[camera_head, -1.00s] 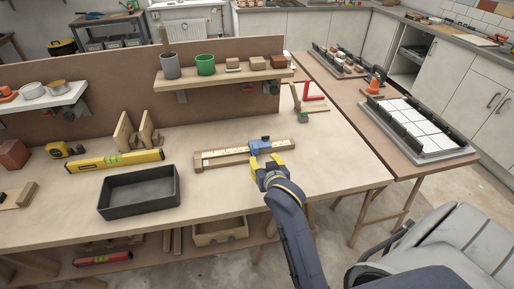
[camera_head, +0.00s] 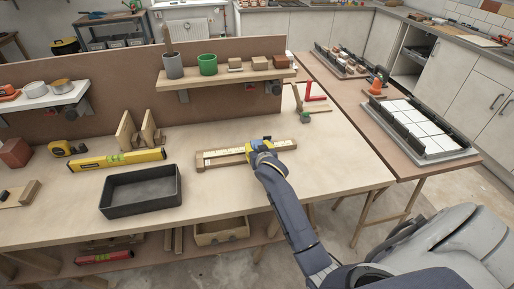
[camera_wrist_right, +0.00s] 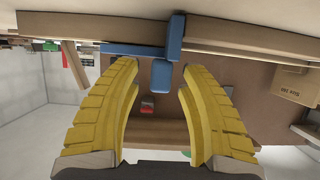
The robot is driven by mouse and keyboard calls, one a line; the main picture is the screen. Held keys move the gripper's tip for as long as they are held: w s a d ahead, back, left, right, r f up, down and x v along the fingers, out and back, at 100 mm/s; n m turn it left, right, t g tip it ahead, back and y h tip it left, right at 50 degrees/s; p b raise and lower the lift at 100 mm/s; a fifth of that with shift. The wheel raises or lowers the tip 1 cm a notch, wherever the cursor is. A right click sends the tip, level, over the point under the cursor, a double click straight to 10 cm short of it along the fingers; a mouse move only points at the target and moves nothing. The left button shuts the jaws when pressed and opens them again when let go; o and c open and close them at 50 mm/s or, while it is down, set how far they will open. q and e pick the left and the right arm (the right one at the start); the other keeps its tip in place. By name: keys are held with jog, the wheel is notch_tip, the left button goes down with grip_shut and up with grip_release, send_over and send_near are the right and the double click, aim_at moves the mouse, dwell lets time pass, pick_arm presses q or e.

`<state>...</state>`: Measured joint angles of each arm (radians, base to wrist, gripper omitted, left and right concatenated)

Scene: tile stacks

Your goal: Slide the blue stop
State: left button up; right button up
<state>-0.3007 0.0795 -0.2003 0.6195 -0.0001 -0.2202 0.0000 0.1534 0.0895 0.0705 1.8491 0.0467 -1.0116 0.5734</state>
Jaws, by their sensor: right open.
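The blue stop (camera_wrist_right: 161,74) sits on a wooden rail with a pale measuring scale (camera_head: 222,157) on the workbench. In the head view the stop is mostly hidden behind my right gripper (camera_head: 262,148). In the right wrist view the stop lies between and just beyond the two yellow fingers of my right gripper (camera_wrist_right: 161,85). The fingers are open, with a gap on both sides of the stop. The wooden rail (camera_wrist_right: 240,47) runs across the top of that view. My left gripper is not in view.
A black tray (camera_head: 141,207) and a yellow level (camera_head: 118,159) lie left of the rail. A red square (camera_head: 314,92) is behind it to the right. A shelf with cups (camera_head: 225,76) hangs behind. The bench to the right of the rail is mostly clear.

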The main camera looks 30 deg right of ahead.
jog(key=shift+w+f, duration=0.1)
jog(key=shift+w, duration=0.1)
grip_shut()
dwell(0.4)
jog(key=shift+d, duration=0.15)
